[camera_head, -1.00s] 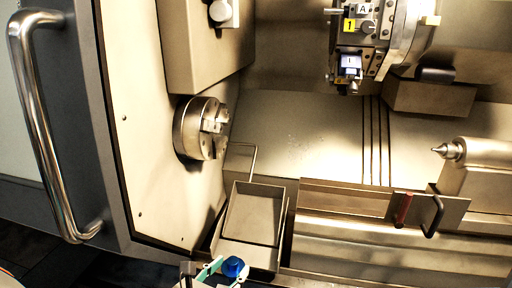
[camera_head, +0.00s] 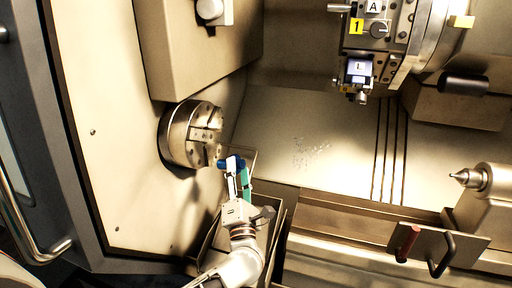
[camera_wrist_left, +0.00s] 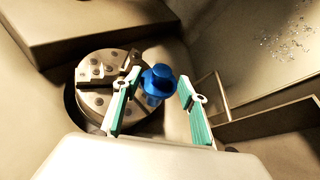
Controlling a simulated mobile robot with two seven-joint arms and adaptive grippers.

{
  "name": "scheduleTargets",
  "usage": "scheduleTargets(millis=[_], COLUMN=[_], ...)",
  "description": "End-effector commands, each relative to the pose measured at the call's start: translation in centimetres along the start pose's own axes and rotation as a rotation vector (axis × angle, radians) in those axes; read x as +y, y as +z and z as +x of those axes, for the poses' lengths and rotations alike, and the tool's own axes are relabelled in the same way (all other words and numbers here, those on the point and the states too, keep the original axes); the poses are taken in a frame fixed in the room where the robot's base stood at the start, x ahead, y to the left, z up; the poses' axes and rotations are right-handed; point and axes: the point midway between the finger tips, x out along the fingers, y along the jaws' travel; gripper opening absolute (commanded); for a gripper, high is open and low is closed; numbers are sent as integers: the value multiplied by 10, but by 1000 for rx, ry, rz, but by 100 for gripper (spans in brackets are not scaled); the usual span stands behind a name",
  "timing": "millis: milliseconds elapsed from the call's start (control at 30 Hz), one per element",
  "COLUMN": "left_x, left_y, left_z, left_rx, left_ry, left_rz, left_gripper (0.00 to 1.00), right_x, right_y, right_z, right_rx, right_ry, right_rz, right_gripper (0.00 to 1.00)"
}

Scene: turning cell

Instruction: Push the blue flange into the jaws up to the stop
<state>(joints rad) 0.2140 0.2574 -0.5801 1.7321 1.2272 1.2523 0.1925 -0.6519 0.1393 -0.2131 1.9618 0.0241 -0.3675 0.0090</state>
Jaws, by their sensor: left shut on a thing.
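The blue flange (camera_head: 232,164) is held by my left gripper (camera_head: 237,172) just to the right of the chuck (camera_head: 190,134), in front of its face. In the left wrist view the blue flange (camera_wrist_left: 159,82) sits between the green-padded fingers of my left gripper (camera_wrist_left: 158,92). The chuck (camera_wrist_left: 100,84) with its jaws lies behind it and to the left there. The flange appears apart from the jaws, though the exact gap cannot be told. My right gripper is not in view.
A tray (camera_head: 275,222) lies below the chuck, partly hidden by my arm. The tool turret (camera_head: 385,45) hangs at the upper right. The tailstock centre (camera_head: 468,178) is at the far right. A wire rod (camera_wrist_left: 217,85) stands right of the gripper.

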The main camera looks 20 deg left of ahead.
Motion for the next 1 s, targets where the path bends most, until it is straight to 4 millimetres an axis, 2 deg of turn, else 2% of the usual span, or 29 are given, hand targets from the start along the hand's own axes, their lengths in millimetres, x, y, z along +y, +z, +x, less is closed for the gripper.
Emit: scheduleTargets(millis=[33, 100, 200, 333, 533, 1000], left_x=[7, 11, 15, 17, 19, 28], left_y=[19, 37, 57, 71, 69, 43], left_z=[12, 20, 27, 31, 33, 44], left_rx=[-15, -27, -33, -36, -37, -37], left_ry=[47, 93, 133, 156, 162, 162], left_rz=[72, 163, 249, 305, 319, 316], left_gripper=[8, 8, 8, 8, 8, 8], right_x=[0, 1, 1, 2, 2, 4], right_y=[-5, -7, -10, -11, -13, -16], right_z=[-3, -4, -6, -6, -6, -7], right_rx=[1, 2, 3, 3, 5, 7], right_ry=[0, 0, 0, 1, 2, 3], right_rz=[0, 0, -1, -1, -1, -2], right_gripper=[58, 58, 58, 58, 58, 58])
